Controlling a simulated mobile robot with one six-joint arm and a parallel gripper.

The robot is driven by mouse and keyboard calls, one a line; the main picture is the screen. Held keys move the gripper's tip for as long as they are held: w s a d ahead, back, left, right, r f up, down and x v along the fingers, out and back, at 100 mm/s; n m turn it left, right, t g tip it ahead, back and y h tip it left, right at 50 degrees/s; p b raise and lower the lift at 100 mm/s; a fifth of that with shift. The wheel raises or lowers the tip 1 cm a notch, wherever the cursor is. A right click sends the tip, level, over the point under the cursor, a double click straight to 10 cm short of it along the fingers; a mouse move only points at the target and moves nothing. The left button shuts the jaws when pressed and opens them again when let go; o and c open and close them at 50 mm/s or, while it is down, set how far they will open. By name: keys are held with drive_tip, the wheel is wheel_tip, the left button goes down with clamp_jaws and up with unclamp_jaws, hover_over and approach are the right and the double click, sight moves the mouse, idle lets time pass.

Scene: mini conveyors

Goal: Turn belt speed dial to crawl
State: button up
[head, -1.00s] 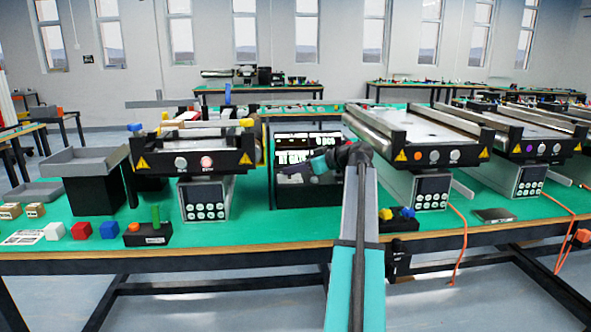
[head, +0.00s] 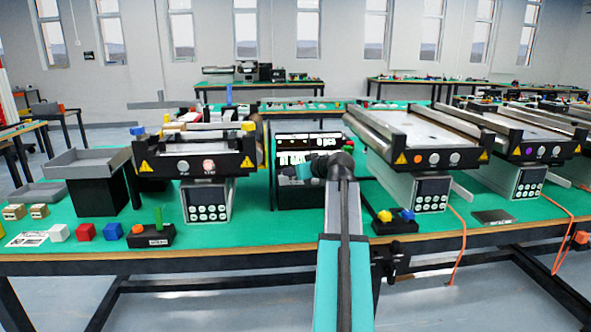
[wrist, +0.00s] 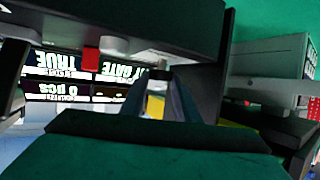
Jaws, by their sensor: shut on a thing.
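In the wrist view my gripper (wrist: 158,97) is shut on a small pale knob (wrist: 156,103), which seems to be the belt speed dial. The fingers stand on both sides of it, and its markings cannot be read. In the head view the end of my arm is bent to the left in front of the black display (head: 310,138), beside the left conveyor (head: 195,165). My fingertips and the dial cannot be made out there.
The display shows upside down in the wrist view, near a red block-like part (wrist: 90,58). Cubes and a black box with a green peg (head: 158,218) stand at the front left. Another conveyor (head: 428,135) stands right.

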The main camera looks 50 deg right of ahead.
drive_tip(key=o, duration=1)
drive_tip(key=shift+o, duration=0.2)
drive_tip(key=p+v, duration=0.1)
drive_tip(key=v, duration=1.3)
drive_tip(key=shift+f, duration=0.15)
